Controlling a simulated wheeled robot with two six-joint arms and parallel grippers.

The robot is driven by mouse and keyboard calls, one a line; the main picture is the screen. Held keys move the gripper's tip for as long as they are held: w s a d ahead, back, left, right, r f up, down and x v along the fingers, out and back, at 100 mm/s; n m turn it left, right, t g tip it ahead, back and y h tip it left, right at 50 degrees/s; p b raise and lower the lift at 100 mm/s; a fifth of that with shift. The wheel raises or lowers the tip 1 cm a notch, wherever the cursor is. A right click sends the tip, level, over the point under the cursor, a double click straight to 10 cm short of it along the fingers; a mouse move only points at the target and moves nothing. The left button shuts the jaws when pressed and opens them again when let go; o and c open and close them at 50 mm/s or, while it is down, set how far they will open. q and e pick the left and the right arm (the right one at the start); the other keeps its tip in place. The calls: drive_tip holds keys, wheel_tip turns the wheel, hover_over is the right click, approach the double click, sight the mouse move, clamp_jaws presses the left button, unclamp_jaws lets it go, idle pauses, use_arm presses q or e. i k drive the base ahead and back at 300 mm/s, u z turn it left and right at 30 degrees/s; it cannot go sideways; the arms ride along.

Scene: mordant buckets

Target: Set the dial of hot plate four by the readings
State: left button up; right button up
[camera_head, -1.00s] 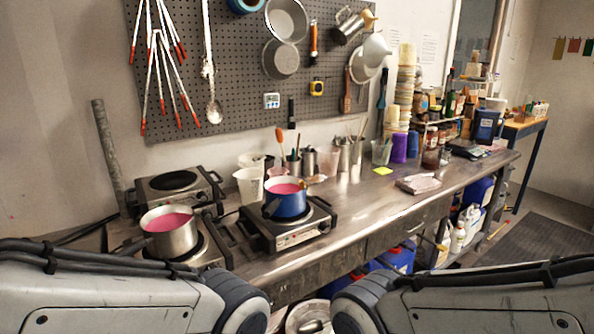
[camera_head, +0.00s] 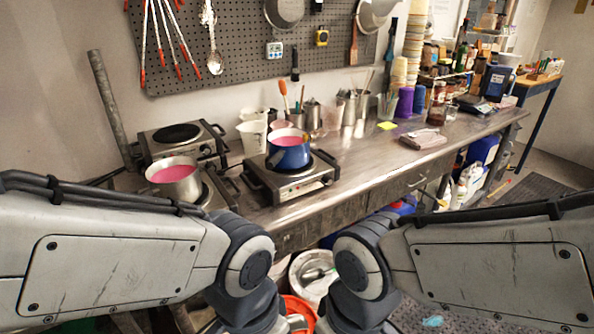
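Three hot plates show on the steel counter. The back left hot plate (camera_head: 178,135) is bare on top. A steel pot (camera_head: 174,181) of pink liquid stands on the front left hot plate (camera_head: 217,196), which my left arm partly hides. A blue pot (camera_head: 288,152) of pink liquid stands on the right hot plate (camera_head: 297,188), whose front panel carries small controls too small to read. I cannot tell which plate is number four.
White beakers (camera_head: 252,136) and tool jars stand behind the blue pot. A white bucket (camera_head: 312,272) and an orange bucket (camera_head: 298,306) stand below the counter.

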sight(327, 180)
drive_tip(key=z, duration=1.2)
drive_tip(key=i, duration=0.35)
drive_tip(key=u, duration=1.15)
